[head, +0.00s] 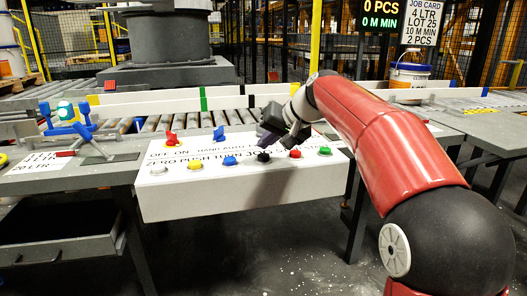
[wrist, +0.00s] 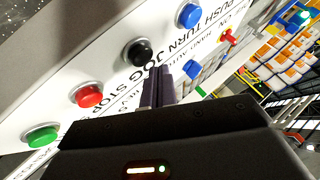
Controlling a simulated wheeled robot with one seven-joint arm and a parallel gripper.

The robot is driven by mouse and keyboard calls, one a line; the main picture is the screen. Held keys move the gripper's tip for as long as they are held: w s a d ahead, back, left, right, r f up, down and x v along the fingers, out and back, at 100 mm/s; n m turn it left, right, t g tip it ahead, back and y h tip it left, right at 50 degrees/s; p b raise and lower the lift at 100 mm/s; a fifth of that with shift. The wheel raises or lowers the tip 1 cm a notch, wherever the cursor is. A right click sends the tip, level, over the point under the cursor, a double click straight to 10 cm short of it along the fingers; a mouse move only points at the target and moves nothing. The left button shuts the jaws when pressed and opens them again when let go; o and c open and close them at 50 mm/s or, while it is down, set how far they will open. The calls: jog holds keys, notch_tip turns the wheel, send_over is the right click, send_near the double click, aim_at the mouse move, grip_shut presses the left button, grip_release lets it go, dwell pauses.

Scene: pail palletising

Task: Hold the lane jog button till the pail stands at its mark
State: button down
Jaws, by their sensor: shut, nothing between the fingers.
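A white console (head: 250,190) carries a row of coloured buttons. The black button (head: 263,157) sits by the JOG lettering, between a blue button (head: 229,161) and a red button (head: 295,153). My gripper (head: 268,142) is shut and empty, low over the console just behind the black button. In the wrist view its fingertips (wrist: 157,75) point at the panel beside the black button (wrist: 138,53); I cannot tell whether they touch anything.
A red switch (head: 171,137) and a blue switch (head: 219,133) stand up at the back of the console. A green button (head: 325,151) is at its right end. A counter display (head: 381,14) reads 0 PCS.

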notch_tip(320, 180, up, 5)
jog(key=p, duration=0.4)
dwell(0.3)
jog(key=h, duration=0.2)
send_near(267, 157)
jog(key=s+d, duration=0.1)
jog(key=s, duration=0.4)
jog(key=s+d+f+h, duration=0.1)
jog(key=s+d+f, duration=0.3)
jog(key=s, duration=0.4)
jog(key=s+d+f+m+h, duration=0.1)
jog(key=s+d+f+h, duration=0.1)
jog(key=s+d+f, duration=0.2)
jog(key=s+d+f+h, duration=0.2)
jog(key=s+d+f, duration=0.2)
jog(key=s+f, duration=0.4)
jog(key=s, duration=0.5)
jog(key=shift+f, duration=0.3)
dwell(0.7)
